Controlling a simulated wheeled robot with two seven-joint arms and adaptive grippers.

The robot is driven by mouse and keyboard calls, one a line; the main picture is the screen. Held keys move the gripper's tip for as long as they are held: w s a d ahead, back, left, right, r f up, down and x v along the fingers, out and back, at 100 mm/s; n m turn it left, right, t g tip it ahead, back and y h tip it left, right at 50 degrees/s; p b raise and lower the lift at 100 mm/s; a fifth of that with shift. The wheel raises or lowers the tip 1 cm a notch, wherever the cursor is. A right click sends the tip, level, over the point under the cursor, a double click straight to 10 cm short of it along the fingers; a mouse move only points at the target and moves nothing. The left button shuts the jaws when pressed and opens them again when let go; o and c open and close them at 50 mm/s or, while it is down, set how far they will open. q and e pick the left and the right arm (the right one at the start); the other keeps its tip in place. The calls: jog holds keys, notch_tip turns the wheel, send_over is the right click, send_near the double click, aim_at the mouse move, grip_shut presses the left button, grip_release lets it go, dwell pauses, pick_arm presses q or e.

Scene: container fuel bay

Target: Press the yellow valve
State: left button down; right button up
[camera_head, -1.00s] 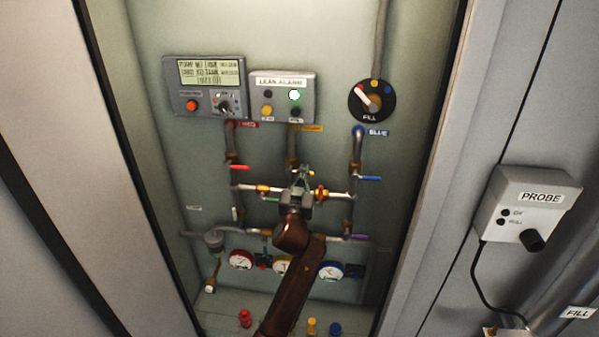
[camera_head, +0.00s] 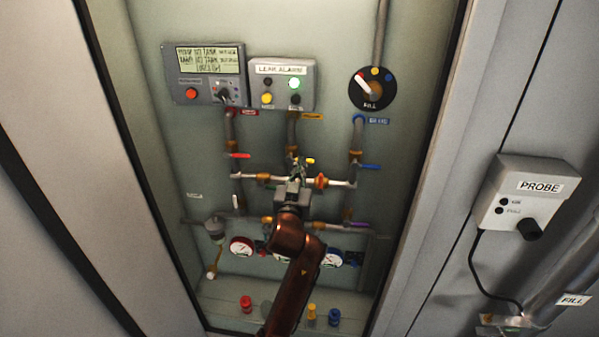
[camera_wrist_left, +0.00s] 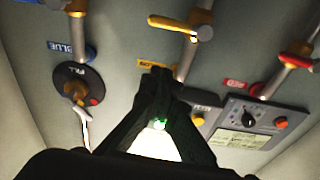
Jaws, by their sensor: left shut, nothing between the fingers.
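The yellow valve handle (camera_head: 309,161) is small in the head view, on the middle pipe under the yellow label, partly hidden by my gripper. In the left wrist view the yellow valve handle (camera_wrist_left: 174,24) shows clearly as a lever reaching left from its pipe. My left gripper (camera_head: 297,167) is in front of the middle pipe, close to the handle in the picture. Its dark fingers (camera_wrist_left: 157,76) are shut with nothing between them. In the wrist view they are below the handle with a visible gap between them. My right gripper is in neither view.
Red (camera_head: 239,156) and blue (camera_head: 370,167) valve handles flank the middle pipe. The leak alarm box (camera_head: 282,71), display panel (camera_head: 207,62) and fill dial (camera_head: 372,88) are above. Gauges and coloured caps are below. Cabinet side walls bound the space.

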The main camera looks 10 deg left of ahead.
pick_arm(q)
jog(key=shift+s+f, duration=0.15)
jog(key=shift+s, duration=0.9)
